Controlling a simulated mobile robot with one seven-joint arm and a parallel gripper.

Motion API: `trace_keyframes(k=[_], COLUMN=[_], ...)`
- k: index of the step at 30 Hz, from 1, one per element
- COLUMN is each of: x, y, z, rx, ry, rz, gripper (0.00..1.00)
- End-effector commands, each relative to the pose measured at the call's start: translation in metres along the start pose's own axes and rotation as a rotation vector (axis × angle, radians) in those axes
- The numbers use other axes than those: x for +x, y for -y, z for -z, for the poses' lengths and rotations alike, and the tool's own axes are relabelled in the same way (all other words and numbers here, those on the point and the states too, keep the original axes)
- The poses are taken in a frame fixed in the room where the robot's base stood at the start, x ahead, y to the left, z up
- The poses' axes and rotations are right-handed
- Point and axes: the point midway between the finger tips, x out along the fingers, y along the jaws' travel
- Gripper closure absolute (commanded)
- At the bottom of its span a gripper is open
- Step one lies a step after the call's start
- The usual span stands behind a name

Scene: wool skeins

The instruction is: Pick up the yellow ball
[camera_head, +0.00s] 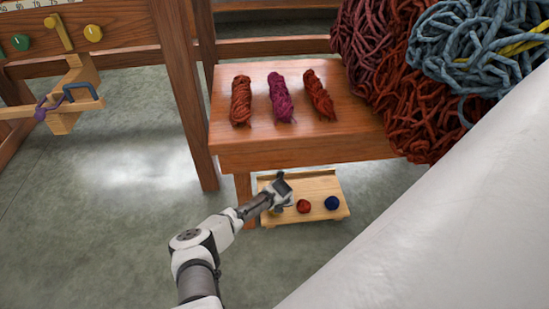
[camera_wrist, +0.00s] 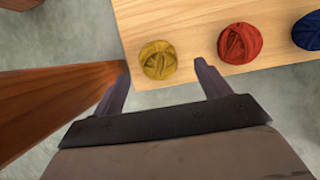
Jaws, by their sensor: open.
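The yellow ball (camera_wrist: 158,60) of wool sits on a low light-wood tray (camera_wrist: 190,18), near the tray's edge. In the wrist view my gripper (camera_wrist: 163,75) is open, with one finger on each side of the picture below the ball. The ball shows between and just beyond the fingertips, and no contact is visible. In the head view my gripper (camera_head: 282,192) is above the left end of the tray (camera_head: 325,186) and mostly hides the yellow ball there.
A red ball (camera_wrist: 240,43) and a blue ball (camera_wrist: 309,31) sit to the right on the tray. A table leg (camera_wrist: 50,105) stands close to the left finger. Above the tray is a wooden table (camera_head: 300,148) with three skeins (camera_head: 280,97) and piled wool (camera_head: 420,100).

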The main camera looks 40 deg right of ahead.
Motion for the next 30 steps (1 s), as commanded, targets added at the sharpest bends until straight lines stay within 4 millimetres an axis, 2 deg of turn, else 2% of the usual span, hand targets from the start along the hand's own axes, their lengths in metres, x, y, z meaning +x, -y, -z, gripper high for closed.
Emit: trace_keyframes(k=[11, 21, 30], x=[0.049, 0.053, 0.053], y=[-0.003, -0.003, -0.003], z=[0.006, 0.004, 0.005], rx=[0.001, -0.001, -0.001], ry=[0.001, 0.001, 0.0], rz=[-0.002, 0.0, 0.0], gripper=[0.24, 0.25, 0.65])
